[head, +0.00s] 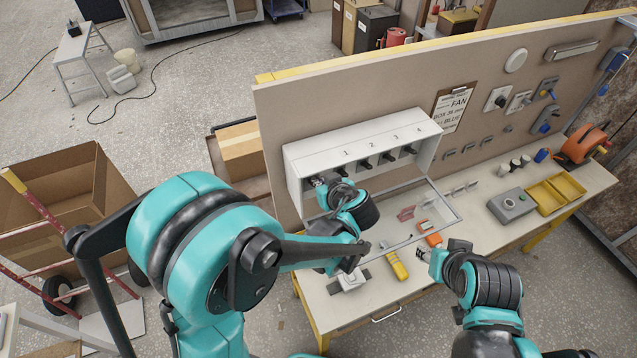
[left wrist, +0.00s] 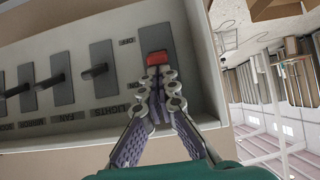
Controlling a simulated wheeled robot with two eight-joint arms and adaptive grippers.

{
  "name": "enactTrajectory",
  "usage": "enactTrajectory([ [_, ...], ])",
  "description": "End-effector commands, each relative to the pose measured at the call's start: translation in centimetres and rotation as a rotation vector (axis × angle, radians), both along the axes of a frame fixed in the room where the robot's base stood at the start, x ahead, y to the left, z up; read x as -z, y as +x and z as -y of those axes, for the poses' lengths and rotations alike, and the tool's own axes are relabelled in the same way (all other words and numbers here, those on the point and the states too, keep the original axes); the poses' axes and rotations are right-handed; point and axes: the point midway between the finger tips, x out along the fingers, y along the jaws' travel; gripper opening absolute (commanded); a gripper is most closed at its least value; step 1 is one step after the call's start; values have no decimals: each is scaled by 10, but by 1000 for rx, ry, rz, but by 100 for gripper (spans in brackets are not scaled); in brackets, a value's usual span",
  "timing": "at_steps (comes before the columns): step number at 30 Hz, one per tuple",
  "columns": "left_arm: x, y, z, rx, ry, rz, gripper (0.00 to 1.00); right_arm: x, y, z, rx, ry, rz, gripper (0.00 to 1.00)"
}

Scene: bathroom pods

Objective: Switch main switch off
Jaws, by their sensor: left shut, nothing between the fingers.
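A white switch box (head: 310,146) stands on the bench against the upright board, with a row of black levers on numbered plates. In the left wrist view the box (left wrist: 40,52) shows turned, with black levers on grey plates and labels such as FAN and LIGHTS. The main switch (left wrist: 158,57), with a red handle, is at the row's end. My left gripper (left wrist: 160,74) is shut, its fingertips right at the red handle; contact is unclear. In the head view the left gripper (head: 322,182) partly hides that end of the row. My right gripper (head: 424,254) hovers over the bench; its finger opening is unclear.
The bench (head: 375,293) holds a yellow-handled tool (head: 396,264), an orange tool (head: 432,239), a grey box with a button (head: 511,206) and yellow bins (head: 555,192). A cardboard box (head: 60,205) and red hand truck stand on the floor at left.

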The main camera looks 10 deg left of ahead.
Motion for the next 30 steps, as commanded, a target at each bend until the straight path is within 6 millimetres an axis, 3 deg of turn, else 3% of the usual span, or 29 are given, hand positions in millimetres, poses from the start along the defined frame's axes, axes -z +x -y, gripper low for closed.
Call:
enactTrajectory([
  [14, 9, -4, 3, 2, 55, 79, 0, 31, 0, 0, 0, 0, 0, 40],
  [30, 38, -15, 10, 1, 262, 389, 0, 141, 0, 0, 0, 0, 0, 40],
])
